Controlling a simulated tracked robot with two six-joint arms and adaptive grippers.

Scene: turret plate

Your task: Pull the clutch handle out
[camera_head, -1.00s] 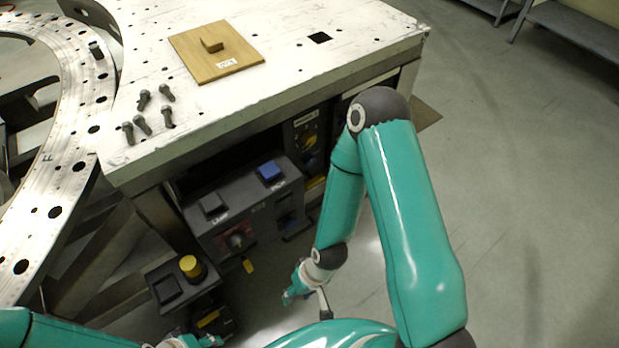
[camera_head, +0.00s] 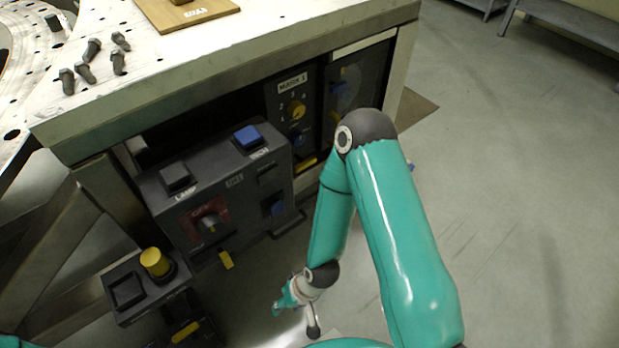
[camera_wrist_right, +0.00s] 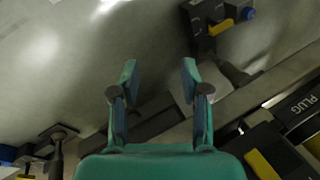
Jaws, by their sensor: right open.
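I cannot tell for sure which part is the clutch handle; no label that I can read says clutch. Several yellow tabs show in the head view: one (camera_head: 226,259) below the red-plated switch, one (camera_head: 186,331) low on the left, one (camera_head: 305,165) under the rotary dial. My right gripper (camera_head: 282,304) hangs low in front of the panels, apart from them. In the right wrist view it (camera_wrist_right: 159,65) is open, with nothing between its fingers. A yellow handle (camera_wrist_right: 221,27) on a dark box shows there, beyond the right fingertip. My left gripper is out of view.
The panel box (camera_head: 228,190) carries a blue button (camera_head: 248,138) and a grey lamp button (camera_head: 175,178). A yellow knob (camera_head: 155,262) stands on a low box at left. The steel table top (camera_head: 215,45) overhangs the panels. The floor (camera_head: 520,200) at right is clear.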

